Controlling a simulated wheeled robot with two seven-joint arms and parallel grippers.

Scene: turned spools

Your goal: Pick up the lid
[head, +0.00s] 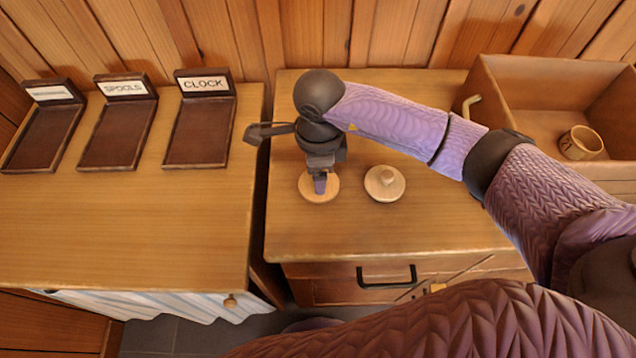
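A round pale wooden lid with a small knob on top (385,183) lies on the right-hand wooden counter. Left of it is a second pale round wooden piece (331,194), similar in size. My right gripper (320,186) points down over this second piece and hides its middle, so I cannot tell if it has a knob. The fingertips overlap the piece in the picture. Whether they touch it, or are shut on a knob, does not show. My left gripper is not in view.
A wooden open box (500,95) at the back right holds a small mug-like wooden cup (580,143). Dark trays labelled CLOCK (200,135) and SPOOLS (118,135), plus another tray (42,140), stand on the left counter (130,235). A gap separates the counters.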

